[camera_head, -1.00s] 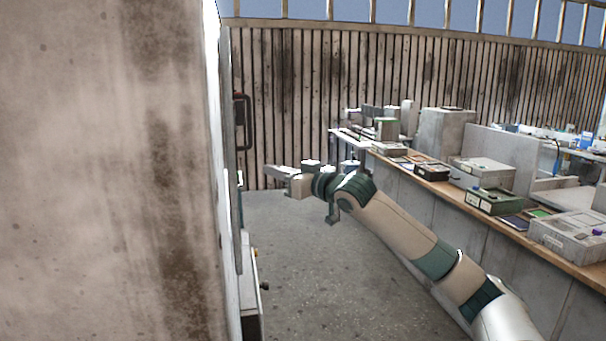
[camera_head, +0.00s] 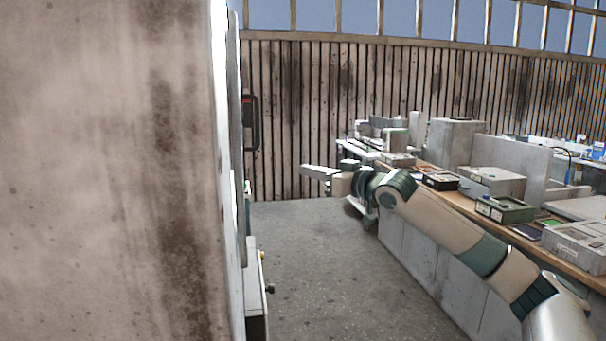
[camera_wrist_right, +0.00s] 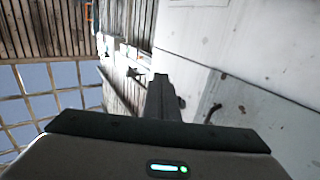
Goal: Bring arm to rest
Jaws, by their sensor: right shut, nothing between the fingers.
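My right arm reaches in from the lower right in the head view, stretched out above the floor beside the long bench. Its gripper (camera_head: 320,172) points left, toward the housing panel, and is apart from it. The right gripper is shut and empty; its dark fingers (camera_wrist_right: 163,98) also show in the right wrist view, with nothing between them. My left gripper is not in view.
A bench (camera_head: 450,195) on the right carries several boxes and devices, including a green box (camera_head: 505,209). The grey floor (camera_head: 330,260) between is clear.

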